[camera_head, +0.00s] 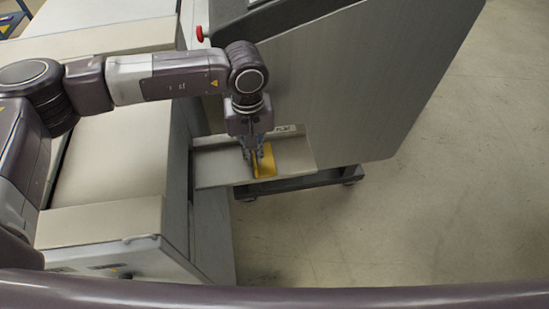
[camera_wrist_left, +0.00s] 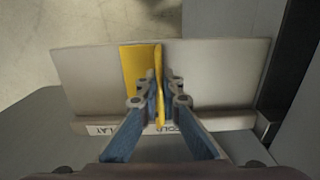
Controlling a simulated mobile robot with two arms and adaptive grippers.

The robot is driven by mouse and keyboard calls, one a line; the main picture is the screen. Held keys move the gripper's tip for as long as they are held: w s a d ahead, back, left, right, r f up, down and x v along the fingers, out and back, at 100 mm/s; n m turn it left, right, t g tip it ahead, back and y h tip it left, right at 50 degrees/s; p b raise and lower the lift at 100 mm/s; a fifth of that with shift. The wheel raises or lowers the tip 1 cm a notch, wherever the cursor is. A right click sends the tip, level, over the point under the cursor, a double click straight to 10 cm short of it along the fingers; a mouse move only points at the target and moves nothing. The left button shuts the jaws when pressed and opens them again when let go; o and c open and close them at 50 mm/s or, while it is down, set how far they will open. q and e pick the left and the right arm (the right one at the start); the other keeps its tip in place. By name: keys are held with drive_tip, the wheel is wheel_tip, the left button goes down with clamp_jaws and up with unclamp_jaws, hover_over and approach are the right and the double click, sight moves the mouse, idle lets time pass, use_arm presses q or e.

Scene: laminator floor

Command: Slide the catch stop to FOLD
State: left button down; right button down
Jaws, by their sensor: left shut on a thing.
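The yellow catch stop (camera_head: 265,168) sits on a grey catch tray (camera_head: 215,170) on the side of the machine. In the left wrist view, the stop (camera_wrist_left: 140,68) has a flat plate and an upright fin. My left gripper (camera_head: 258,158) is shut on the fin, with one finger on each side; it also shows in the left wrist view (camera_wrist_left: 159,98). A FLAT label (camera_wrist_left: 104,130) is on the tray edge left of the fingers. A FOLD label (camera_wrist_left: 186,128) is near the right finger, partly covered. My right gripper is not in view.
A large grey machine cabinet (camera_head: 360,80) stands behind the tray, with a red knob (camera_head: 200,34) at its upper left. A castered base (camera_head: 330,180) shows below the tray. Open concrete floor (camera_head: 430,200) lies to the right.

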use_arm(q)
drive_tip(key=shift+s+a+f+b, duration=0.15)
drive_tip(key=shift+a+b, duration=0.2)
drive_tip(key=shift+a, duration=0.6)
drive_tip(key=shift+d, duration=0.15)
drive_tip(key=c, duration=2.1)
unclamp_jaws()
drive_tip(key=shift+s+a+r, duration=0.1)
drive_tip(key=shift+a+r, duration=0.1)
drive_tip(key=shift+a, duration=0.05)
drive_tip(key=shift+d+r, duration=0.1)
drive_tip(key=shift+r, duration=0.2)
wheel_tip(320, 180, up, 11)
drive_tip(key=shift+r, duration=0.2)
drive_tip(key=shift+f, duration=0.1)
